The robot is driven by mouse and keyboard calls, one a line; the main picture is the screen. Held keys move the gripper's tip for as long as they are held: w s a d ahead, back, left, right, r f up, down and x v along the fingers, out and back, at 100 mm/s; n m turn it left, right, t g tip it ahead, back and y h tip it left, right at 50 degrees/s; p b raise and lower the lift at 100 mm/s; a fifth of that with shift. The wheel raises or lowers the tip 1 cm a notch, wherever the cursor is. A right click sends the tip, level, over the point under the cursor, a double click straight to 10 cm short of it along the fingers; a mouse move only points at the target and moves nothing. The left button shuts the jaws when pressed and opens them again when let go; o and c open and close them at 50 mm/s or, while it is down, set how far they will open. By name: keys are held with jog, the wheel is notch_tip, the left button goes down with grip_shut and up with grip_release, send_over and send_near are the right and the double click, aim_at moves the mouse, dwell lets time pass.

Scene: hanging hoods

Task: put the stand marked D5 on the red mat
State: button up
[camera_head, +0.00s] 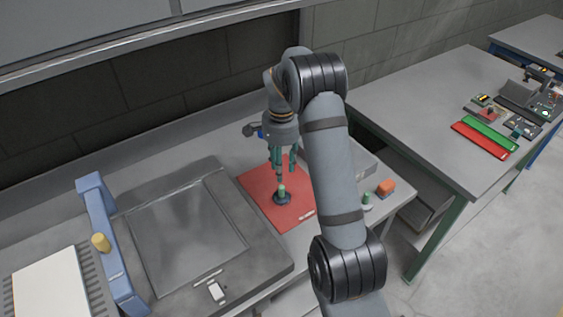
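The red mat (262,185) lies on the grey bench below my arm. A small stand with a dark round base and a green upright top (282,194) stands upright on the mat. My gripper (282,168) points down just above this stand, with its greenish fingers apart. No gap between the fingertips and the stand's top can be made out clearly. Another small stand with a green top and pale base (367,202) is on the bench to the right, partly beside my arm. No D5 marking is legible on either stand.
An orange block (386,187) sits near the bench's right end. A large dark tray-like panel (187,235) lies left of the mat. A blue frame (104,235) with a yellow knob stands further left. Another table (440,115) stands at right across a gap.

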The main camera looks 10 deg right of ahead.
aim_at(282, 187)
notch_tip(282, 187, up, 3)
jog(key=shift+f, duration=0.2)
notch_tip(282, 187, down, 12)
jog(key=shift+f+p, duration=0.2)
jog(key=shift+p, duration=0.4)
notch_tip(282, 187, up, 3)
jog(key=shift+r+b, duration=0.1)
jog(key=shift+b, duration=0.45)
jog(key=shift+r, duration=0.45)
